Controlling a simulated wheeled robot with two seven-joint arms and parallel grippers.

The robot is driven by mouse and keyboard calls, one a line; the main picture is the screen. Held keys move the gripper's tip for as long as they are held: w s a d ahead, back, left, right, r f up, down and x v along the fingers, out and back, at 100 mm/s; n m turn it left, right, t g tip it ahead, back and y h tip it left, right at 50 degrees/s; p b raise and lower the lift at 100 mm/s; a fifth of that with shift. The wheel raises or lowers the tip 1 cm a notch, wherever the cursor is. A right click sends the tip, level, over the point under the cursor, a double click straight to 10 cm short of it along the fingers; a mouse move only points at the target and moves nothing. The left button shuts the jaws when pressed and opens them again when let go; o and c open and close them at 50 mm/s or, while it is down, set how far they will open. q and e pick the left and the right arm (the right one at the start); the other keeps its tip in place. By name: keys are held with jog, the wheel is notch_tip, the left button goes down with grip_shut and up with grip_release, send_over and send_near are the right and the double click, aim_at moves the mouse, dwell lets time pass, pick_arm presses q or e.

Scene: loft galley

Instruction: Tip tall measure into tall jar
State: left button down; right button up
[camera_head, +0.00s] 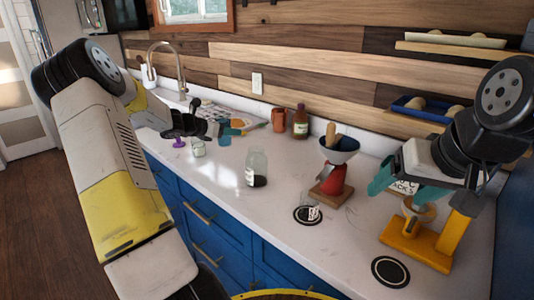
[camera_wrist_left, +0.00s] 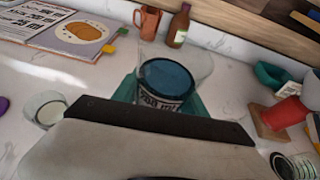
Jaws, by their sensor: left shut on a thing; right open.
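My left gripper (camera_head: 228,132) is shut on a clear glass measure with blue liquid low inside (camera_head: 224,141). In the left wrist view the measure (camera_wrist_left: 166,78) sits between the teal fingers, with dark lettering on its side. It looks roughly upright. A tall clear jar (camera_head: 257,165) with a pale label and dark contents at the bottom stands on the counter, nearer and to the right of the left gripper, apart from it. I cannot make it out in the left wrist view. My right gripper (camera_head: 405,188) is open above an orange stand at the right.
A red stand with funnel (camera_head: 333,180) is right of the jar. The orange stand (camera_head: 415,240) and black round mats (camera_head: 390,271) lie nearer. A small white-filled glass (camera_head: 198,147), copper pitcher (camera_head: 279,119) and brown bottle (camera_head: 300,122) stand around. The counter in front of the jar is clear.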

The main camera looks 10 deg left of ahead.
pick_arm(q)
jog(key=d+f+m+g+h, duration=0.3)
jog(key=d+m+g+h, duration=0.1)
jog(key=d+m, duration=0.1)
jog(key=d+f+m+g+h, duration=0.1)
jog(key=d+f+m+g, duration=0.1)
jog(key=shift+w+d+f+h, duration=0.2)
jog(key=shift+w+f+h, duration=0.15)
jog(key=shift+h, duration=0.05)
jog(key=shift+s+d+f+m+g+h, duration=0.3)
jog(key=shift+s+d+f+m+g, duration=0.15)
jog(key=shift+m+g, duration=0.25)
jog(key=shift+r, duration=0.1)
jog(key=shift+s+d+r+m+t+y, duration=0.25)
jog(key=shift+m+t+y, duration=0.2)
jog(key=shift+m, duration=0.25)
jog(key=shift+s+d+r+m+t+y, duration=0.1)
jog(key=shift+s+r+m+t+y, duration=0.2)
jog(key=shift+r, duration=0.6)
jog(key=shift+s+d+r+m+t+y, duration=0.2)
jog(key=shift+r+m, duration=0.3)
jog(key=shift+r, duration=0.35)
jog(key=shift+s+d+r+m+t+y, duration=0.1)
jog(key=shift+r+m+t+y, duration=0.3)
jog(key=shift+r, duration=0.5)
jog(key=shift+s+d+r+m, duration=0.1)
jog(key=shift+r+m, duration=0.2)
jog(key=shift+r, duration=0.2)
